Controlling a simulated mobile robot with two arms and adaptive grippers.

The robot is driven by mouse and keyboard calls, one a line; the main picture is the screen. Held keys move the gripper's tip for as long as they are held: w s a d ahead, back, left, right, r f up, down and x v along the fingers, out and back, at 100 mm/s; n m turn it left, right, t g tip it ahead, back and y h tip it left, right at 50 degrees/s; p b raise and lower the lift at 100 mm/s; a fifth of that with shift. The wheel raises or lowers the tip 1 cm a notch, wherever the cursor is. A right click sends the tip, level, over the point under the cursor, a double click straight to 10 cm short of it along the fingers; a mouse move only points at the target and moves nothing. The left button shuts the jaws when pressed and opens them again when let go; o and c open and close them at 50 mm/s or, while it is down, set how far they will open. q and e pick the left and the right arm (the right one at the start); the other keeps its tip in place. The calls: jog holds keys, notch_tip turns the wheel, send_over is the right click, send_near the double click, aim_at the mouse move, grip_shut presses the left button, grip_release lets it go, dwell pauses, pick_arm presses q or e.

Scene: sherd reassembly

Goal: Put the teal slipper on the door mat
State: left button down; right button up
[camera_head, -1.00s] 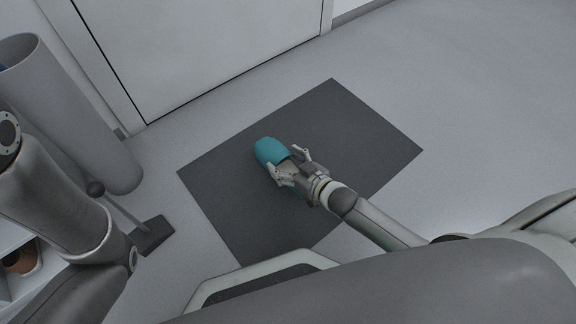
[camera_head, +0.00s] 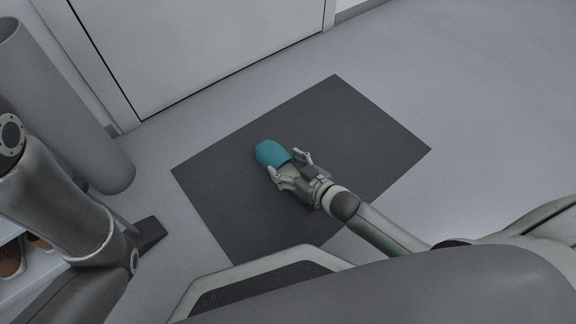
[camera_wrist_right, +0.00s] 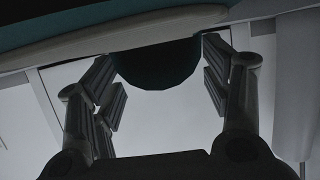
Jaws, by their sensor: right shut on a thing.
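The teal slipper (camera_head: 271,154) shows in the head view over the dark grey door mat (camera_head: 225,205), toe pointing up and left. My right gripper (camera_head: 287,163) is shut on the slipper at its open rear part, which the fingers and wrist partly hide. I cannot tell whether the sole touches the mat. In the right wrist view, the slipper's pale sole edge and teal side (camera_wrist_right: 105,14) cross the top, and a dark rounded part lies between the fingers (camera_wrist_right: 160,78).
A white door (camera_head: 200,45) stands behind the mat. At left are a tall grey cylinder (camera_head: 65,110), a dark flat base (camera_head: 151,236) on the floor and a shelf with a brown shoe (camera_head: 11,258). Light grey floor (camera_head: 480,90) is clear at right.

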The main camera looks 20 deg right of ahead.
jog(key=o, duration=1.1)
jog(key=shift+r, duration=0.1)
jog(key=shift+s+r, duration=0.1)
jog(key=shift+s, duration=0.1)
jog(key=p+v, duration=0.7)
jog(key=v, duration=0.3)
jog(key=shift+s+d+r, duration=0.1)
jog(key=shift+s, duration=0.05)
jog(key=shift+s+d+r, duration=0.1)
jog(key=shift+s+d, duration=0.15)
jog(key=shift+s, duration=0.3)
